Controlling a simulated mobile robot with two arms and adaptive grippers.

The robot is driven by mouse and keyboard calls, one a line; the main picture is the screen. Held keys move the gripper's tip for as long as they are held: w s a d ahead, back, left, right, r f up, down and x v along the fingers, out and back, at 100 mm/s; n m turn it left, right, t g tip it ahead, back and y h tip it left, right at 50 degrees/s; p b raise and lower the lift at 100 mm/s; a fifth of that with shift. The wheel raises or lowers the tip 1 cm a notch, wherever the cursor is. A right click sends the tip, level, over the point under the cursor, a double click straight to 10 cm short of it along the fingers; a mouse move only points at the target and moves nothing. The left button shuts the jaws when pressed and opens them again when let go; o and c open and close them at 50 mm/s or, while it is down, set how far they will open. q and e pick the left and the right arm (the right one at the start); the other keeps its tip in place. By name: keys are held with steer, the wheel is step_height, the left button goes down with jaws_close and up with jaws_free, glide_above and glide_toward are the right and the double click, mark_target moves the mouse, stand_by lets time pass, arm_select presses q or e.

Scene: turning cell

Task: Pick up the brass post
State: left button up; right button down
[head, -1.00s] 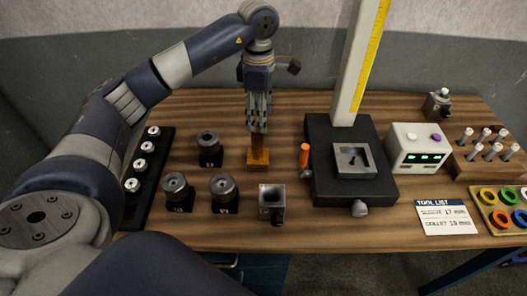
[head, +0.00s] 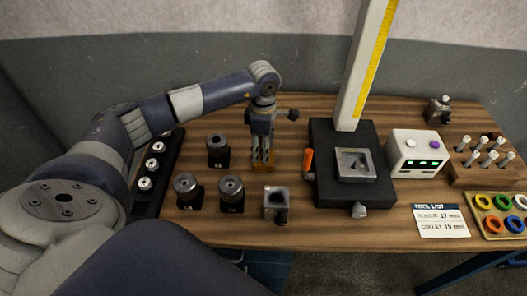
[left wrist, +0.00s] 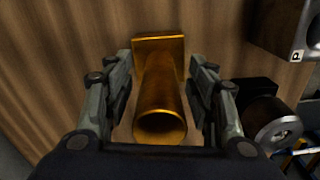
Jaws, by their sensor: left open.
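The brass post (left wrist: 161,92) stands on its square brass base, which rests on the wooden table. In the left wrist view its hollow round top faces the camera, between the two fingers of my left gripper (left wrist: 160,105). The fingers are open, one on each side of the post, with small gaps. In the head view my left gripper (head: 263,158) points down over the post, hiding most of it; the brass base (head: 264,168) shows below the fingertips. My right gripper is not in view.
Black-based round holders (head: 217,151) stand left of the post, with a grey square block (head: 277,204) in front. A black height stand (head: 325,190) with an orange handle (head: 308,160) is to the right. A black rack (head: 147,197) lies at the left.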

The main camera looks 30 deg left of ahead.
arm_select(q)
steer(key=shift+w, duration=0.1)
jaws_close()
steer(key=shift+w+r, duration=0.1)
steer(key=shift+r, duration=0.05)
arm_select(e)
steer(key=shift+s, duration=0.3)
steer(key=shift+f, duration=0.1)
